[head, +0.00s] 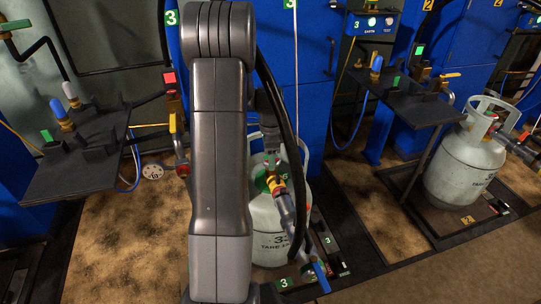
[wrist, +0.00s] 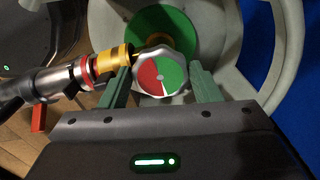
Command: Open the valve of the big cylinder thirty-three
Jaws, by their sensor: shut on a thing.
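The big grey cylinder (head: 268,228) stands on the floor behind my arm in the head view, its printed number partly hidden. In the wrist view its collar (wrist: 231,45) surrounds a green disc (wrist: 178,22) and the valve handwheel (wrist: 158,74). The handwheel face is red on the left and green on the right, with a white mark near the bottom. My gripper (wrist: 160,80) is shut on the handwheel, one green finger on each side. A brass fitting and hose connector (wrist: 62,80) run left from the valve. In the head view my arm hides part of the cylinder.
A dark shelf with fittings (head: 75,165) stands at left, another shelf (head: 412,108) at right. A second grey cylinder (head: 462,165) stands at right with a hose on its valve. Blue cabinets line the back. A hose with a blue lever (head: 321,277) hangs before the cylinder.

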